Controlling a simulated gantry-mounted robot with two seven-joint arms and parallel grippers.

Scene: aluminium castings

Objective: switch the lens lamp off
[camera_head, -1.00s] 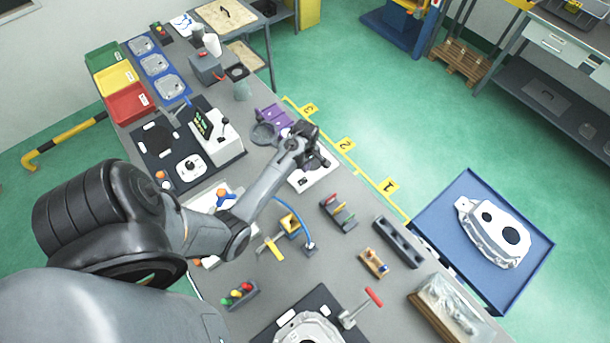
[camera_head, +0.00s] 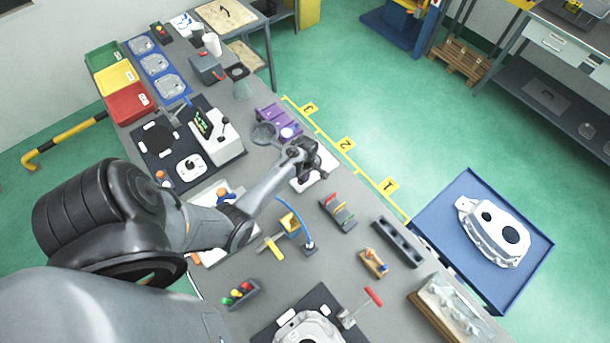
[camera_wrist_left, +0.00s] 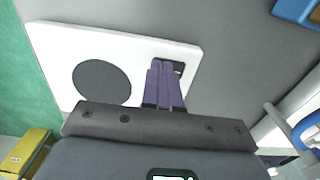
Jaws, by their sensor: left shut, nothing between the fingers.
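The lens lamp's white base (camera_head: 324,168) lies flat on the bench, partly hidden by my left gripper (camera_head: 312,163). A round lens (camera_head: 264,134) shows up and left of it; I cannot tell how it joins the base. In the left wrist view the white base (camera_wrist_left: 120,42) carries a dark round disc (camera_wrist_left: 102,83) and a small black switch (camera_wrist_left: 180,67). My left gripper (camera_wrist_left: 165,68) is shut and empty, its purple fingertips at the switch and partly covering it. I cannot tell whether they touch it, or whether the lamp is lit. My right gripper is not in view.
A purple rack (camera_head: 272,116) stands close beyond the base. A yellow clamp with a blue hose (camera_head: 291,222) and a small rack with coloured handles (camera_head: 338,214) stand nearer. A white device with a lever (camera_head: 218,135) is at the left. Bare bench lies between.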

